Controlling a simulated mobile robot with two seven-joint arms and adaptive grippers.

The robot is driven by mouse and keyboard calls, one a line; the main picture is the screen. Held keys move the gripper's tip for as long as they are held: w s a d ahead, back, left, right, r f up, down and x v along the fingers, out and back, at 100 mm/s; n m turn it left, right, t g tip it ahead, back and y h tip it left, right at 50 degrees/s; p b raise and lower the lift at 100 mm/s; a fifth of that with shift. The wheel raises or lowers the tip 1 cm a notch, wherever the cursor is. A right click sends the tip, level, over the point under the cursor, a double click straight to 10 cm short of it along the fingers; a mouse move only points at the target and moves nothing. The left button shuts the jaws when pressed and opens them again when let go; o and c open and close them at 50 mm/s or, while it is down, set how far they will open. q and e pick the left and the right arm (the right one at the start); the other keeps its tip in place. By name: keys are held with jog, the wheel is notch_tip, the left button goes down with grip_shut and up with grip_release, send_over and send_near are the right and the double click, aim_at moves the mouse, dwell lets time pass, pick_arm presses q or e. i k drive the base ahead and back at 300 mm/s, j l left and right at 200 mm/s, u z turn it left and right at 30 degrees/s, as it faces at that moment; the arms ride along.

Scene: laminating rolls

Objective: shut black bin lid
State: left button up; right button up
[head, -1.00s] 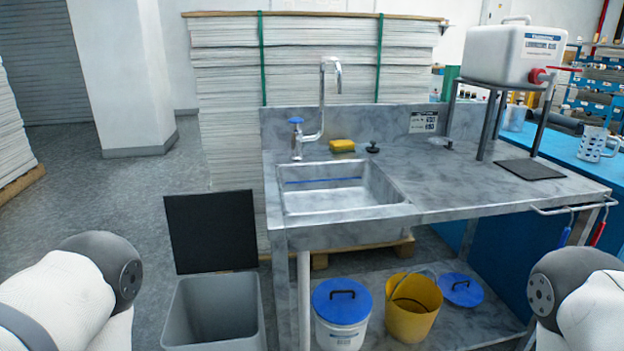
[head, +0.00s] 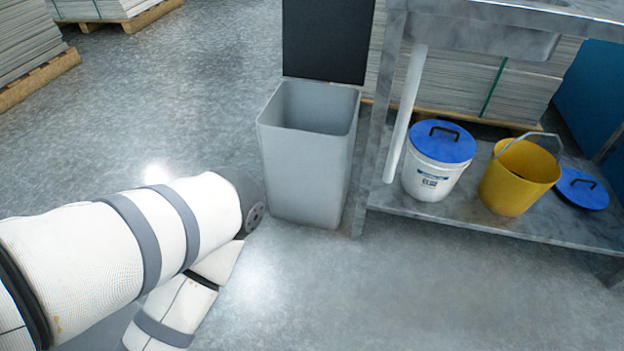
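The black bin lid (head: 327,38) stands upright, hinged at the back edge of the grey bin (head: 303,165). The bin is open and its inside looks empty as far as I can see. It stands on the floor left of the steel sink table. My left arm comes in from the left and its elbow is just left of the bin's lower front; the arm bends back toward the bottom of the view. My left gripper is out of view. My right arm and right gripper are also out of view.
A white bucket with a blue lid (head: 437,160) and a yellow bucket (head: 519,175) stand on the table's lower shelf (head: 470,214). Another blue lid (head: 581,188) lies beside them. A table leg (head: 383,125) is close to the bin's right. The floor left of the bin is clear.

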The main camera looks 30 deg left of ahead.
aim_at(322, 40)
jog(key=i+j+z, duration=0.2)
jog(key=i+j, duration=0.2)
jog(key=i+j+z, duration=0.15)
jog(key=i+j, duration=0.25)
jog(key=j, duration=0.15)
